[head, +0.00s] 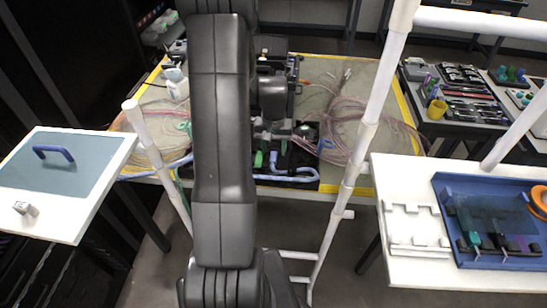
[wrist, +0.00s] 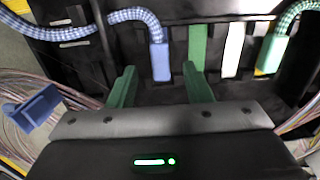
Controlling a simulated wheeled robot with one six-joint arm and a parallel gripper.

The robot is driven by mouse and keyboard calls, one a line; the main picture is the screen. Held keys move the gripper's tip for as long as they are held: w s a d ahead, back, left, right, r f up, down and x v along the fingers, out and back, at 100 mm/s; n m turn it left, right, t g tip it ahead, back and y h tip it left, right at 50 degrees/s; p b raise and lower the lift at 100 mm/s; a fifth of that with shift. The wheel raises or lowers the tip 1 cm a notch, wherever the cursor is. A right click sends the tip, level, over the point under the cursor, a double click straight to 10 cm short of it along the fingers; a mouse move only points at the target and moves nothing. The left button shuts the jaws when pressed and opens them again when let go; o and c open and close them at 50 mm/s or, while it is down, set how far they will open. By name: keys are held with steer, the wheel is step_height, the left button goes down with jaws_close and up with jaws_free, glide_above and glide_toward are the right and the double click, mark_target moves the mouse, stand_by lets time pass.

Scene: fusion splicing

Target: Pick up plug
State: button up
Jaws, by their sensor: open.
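The likely plug is a blue block (wrist: 159,62) on the end of a blue-and-white braided cable (wrist: 132,15) at the top middle of the wrist view. My gripper (wrist: 161,76) is open, with its two green fingers to the left and right of the plug in the picture. I see a gap on both sides, and cannot tell how far the plug lies beyond the fingertips. In the head view my gripper (head: 266,159) is over the black tray at the table's front edge, and my arm hides much of the area. I cannot make out the plug there.
A green strip (wrist: 197,48) and a white strip (wrist: 233,50) stand right of the plug. A second braided cable (wrist: 288,20) is further right. A blue bracket (wrist: 35,108) sits at the left among thin cables. White pipe rails (head: 348,190) flank my arm.

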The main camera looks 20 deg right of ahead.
mark_target(274, 156)
steer(key=shift+f, duration=1.5)
jaws_close()
steer(key=shift+w+r, duration=0.1)
steer(key=shift+r, duration=0.05)
step_height(274, 156, up, 10)
